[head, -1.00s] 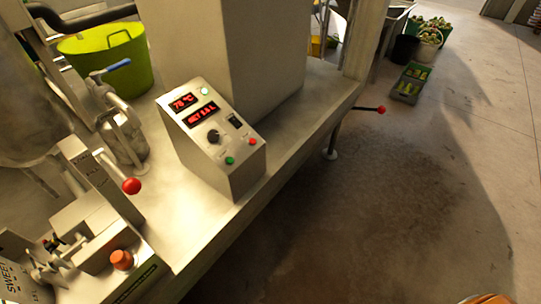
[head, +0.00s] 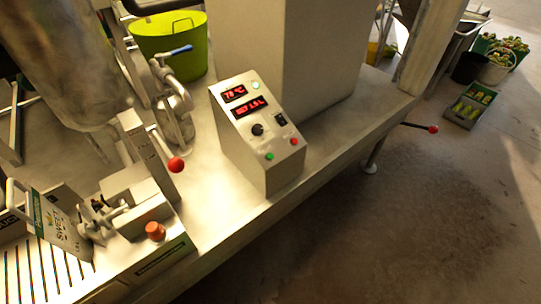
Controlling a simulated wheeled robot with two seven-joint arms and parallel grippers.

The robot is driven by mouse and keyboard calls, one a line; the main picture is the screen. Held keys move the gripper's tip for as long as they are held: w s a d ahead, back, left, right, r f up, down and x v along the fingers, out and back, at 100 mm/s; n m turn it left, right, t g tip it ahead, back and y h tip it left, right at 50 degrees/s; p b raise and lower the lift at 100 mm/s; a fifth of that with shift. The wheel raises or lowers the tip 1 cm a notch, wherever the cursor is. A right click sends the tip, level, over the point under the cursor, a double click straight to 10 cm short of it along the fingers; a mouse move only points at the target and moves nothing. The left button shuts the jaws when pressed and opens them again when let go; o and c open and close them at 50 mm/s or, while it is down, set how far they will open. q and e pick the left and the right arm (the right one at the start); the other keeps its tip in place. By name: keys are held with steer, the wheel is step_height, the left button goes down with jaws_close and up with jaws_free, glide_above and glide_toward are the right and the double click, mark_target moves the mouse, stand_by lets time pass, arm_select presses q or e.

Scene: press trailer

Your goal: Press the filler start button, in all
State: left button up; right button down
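A grey control box (head: 262,150) with a sloped panel stands on the steel bench. Its panel has a green button (head: 269,156), a red button (head: 294,141), a black knob (head: 257,130), a black switch (head: 280,118) and two red displays; the upper reads about 78 °C. A small pale lamp (head: 255,86) sits at the top. At the lower left, a filling station has a larger orange-red button (head: 155,231) and a lever with a red ball (head: 176,164). The button lettering is too small to read. Neither of my grippers is in view.
A green tub (head: 170,42) and a steel tap with a blue handle (head: 178,50) stand behind. A printed pouch (head: 58,228) is at the filling station. A red-tipped lever (head: 433,129) sticks out past the bench edge. Floor at right is clear; crates (head: 468,106) stand farther back.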

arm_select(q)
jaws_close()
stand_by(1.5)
